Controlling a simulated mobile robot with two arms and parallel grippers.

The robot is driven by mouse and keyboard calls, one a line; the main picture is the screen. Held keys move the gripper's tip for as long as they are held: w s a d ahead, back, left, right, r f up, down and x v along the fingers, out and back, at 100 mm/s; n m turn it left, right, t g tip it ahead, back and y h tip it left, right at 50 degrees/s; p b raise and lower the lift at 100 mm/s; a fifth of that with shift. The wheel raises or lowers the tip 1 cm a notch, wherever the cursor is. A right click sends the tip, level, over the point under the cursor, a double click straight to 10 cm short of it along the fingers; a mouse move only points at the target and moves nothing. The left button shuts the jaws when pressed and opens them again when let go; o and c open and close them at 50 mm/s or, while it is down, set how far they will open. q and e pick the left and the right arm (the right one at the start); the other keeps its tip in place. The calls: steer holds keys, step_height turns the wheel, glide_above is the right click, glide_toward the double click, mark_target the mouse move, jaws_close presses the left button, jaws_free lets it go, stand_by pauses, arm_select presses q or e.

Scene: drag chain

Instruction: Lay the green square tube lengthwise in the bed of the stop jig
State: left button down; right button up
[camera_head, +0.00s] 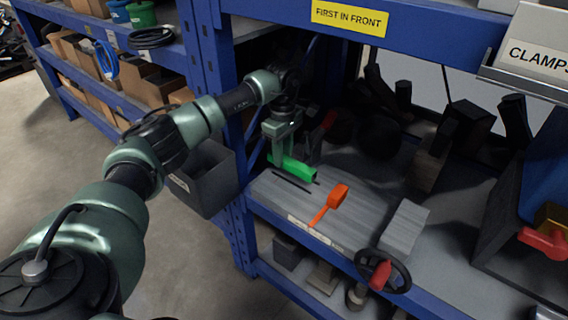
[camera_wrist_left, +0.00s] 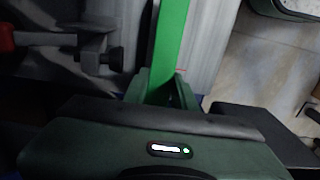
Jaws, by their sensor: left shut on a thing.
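The green square tube (camera_head: 295,169) is held in my left gripper (camera_head: 280,150), whose fingers are shut around it. In the left wrist view the tube (camera_wrist_left: 171,38) runs straight away from between the fingers (camera_wrist_left: 163,90). In the head view it sits at the left end of the stop jig (camera_head: 345,225), a grey bed on the shelf with an orange lever (camera_head: 336,198), a grey block (camera_head: 405,228) and a black handwheel. Whether the tube touches the bed or is just above it, I cannot tell. My right gripper is not in view.
A dark bin (camera_head: 205,178) hangs by the blue rack post, left of the gripper. Dark clamps and blocks (camera_head: 440,150) stand behind the jig. A red-handled clamp (camera_wrist_left: 92,45) is close to the tube's left in the wrist view. The bed between lever and block looks clear.

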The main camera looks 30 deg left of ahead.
mark_target(284, 162)
arm_select(q)
steer(key=shift+w, duration=0.3)
steer(key=shift+f, duration=0.15)
steer(key=shift+f+b, duration=0.35)
steer(key=shift+f, duration=1.25)
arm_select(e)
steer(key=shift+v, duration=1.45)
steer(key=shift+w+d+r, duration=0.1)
arm_select(q)
steer(key=c, duration=1.1)
jaws_free()
steer(key=shift+a+f, duration=0.1)
steer(key=shift+c, duration=0.2)
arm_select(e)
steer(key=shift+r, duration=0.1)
arm_select(q)
steer(key=shift+r, duration=0.4)
step_height(284, 162, up, 12)
steer(key=shift+f+p, duration=0.25)
steer(key=shift+p, duration=0.8)
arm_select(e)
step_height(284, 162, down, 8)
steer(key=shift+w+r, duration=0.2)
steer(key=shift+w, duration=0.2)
